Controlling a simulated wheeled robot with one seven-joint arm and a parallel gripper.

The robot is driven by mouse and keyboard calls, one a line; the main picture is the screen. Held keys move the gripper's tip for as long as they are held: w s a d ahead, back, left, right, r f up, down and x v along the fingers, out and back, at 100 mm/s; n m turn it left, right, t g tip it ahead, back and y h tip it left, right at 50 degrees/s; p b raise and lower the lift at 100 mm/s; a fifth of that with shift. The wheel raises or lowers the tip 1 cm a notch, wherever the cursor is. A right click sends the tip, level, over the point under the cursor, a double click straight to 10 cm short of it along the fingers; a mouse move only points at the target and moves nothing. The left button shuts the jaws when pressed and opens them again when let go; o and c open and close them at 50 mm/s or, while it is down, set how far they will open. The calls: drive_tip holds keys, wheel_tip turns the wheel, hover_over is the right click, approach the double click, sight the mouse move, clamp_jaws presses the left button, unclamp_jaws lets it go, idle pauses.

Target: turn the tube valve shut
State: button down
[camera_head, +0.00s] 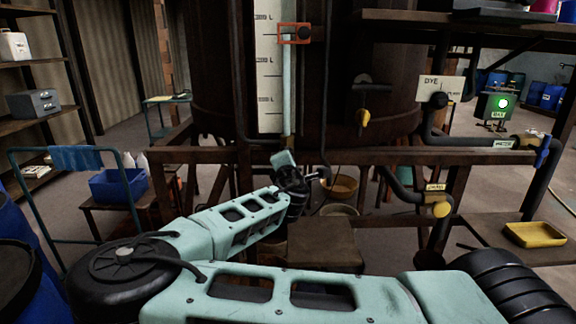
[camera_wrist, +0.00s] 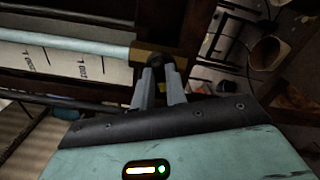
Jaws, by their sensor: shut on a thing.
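The pale sight tube (camera_head: 287,95) stands upright beside the white marked scale (camera_head: 268,75) on the vat's front. The tube (camera_wrist: 70,42) lies sideways in the wrist view and ends in the brass body of the tube valve (camera_wrist: 145,52). In the head view the hand (camera_head: 283,160) is just below the tube's foot, and the fingertips cannot be made out.
A brown rail (camera_head: 400,156) runs across the vat's front. A bucket (camera_head: 341,187) stands below. A blue bin (camera_head: 118,184) is left and a yellow tray (camera_head: 534,234) right.

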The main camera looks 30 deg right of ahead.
drive_tip(key=m+b, duration=0.1)
drive_tip(key=m, duration=0.1)
drive_tip(key=m+b, duration=0.1)
drive_tip(key=m, duration=0.1)
drive_tip(key=shift+f+m, duration=0.2)
drive_tip(key=shift+m, duration=0.1)
idle(0.5)
drive_tip(key=c, duration=1.4)
unclamp_jaws()
drive_tip(key=shift+c, duration=0.2)
drive_tip(key=shift+s, duration=0.1)
drive_tip(key=p+v, duration=1)
drive_tip(key=v, duration=0.7)
drive_tip(key=shift+s+a, duration=0.1)
drive_tip(key=shift+a, duration=0.05)
